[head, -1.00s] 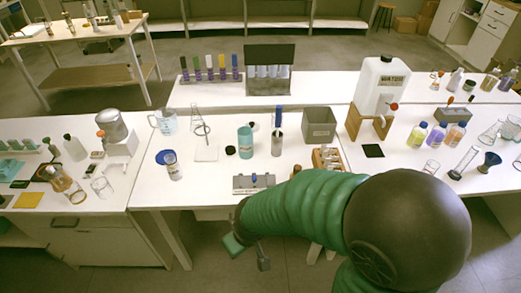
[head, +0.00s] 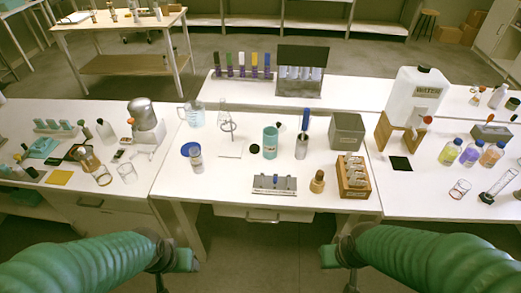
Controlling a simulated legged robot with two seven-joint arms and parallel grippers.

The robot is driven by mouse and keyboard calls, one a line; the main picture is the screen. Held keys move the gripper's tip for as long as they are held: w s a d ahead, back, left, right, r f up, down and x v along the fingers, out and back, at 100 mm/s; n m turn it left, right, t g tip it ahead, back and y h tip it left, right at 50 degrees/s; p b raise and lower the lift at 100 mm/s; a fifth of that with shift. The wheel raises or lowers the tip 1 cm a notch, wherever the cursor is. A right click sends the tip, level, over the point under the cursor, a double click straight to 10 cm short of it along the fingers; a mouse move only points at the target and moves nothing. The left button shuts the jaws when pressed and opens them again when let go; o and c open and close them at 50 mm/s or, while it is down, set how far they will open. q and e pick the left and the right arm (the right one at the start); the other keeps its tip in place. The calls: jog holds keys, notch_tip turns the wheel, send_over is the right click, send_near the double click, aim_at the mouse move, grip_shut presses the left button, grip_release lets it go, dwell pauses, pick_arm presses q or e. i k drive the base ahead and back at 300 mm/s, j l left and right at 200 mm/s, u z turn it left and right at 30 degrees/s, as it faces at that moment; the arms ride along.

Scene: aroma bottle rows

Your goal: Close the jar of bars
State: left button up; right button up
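A small clear jar (head: 196,159) with a pale label stands upright on the middle bench, left of centre; its contents are too small to tell. A blue round lid (head: 188,148) is just behind and left of it, seemingly off the jar. A teal jar (head: 270,142) stands farther right, with a black lid (head: 254,150) lying beside it. I cannot tell for certain which jar holds bars. My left gripper (head: 174,270) and my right gripper (head: 341,268) hang in front of the bench, low and apart from everything. Both look open and empty.
A grey stirrer plate (head: 275,186) is at the bench's front edge, with a brown bottle (head: 318,182) and a wooden rack (head: 353,177) to its right. The bench front left of the plate is clear.

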aim_at(195, 156)
jog(key=i+j+u, duration=0.1)
jog(key=i+j, duration=0.2)
jog(key=i+j+u, duration=0.1)
jog(key=i, duration=0.45)
jog(key=i+j, duration=0.3)
jog(key=i+j+u, duration=0.05)
jog(key=i, duration=0.05)
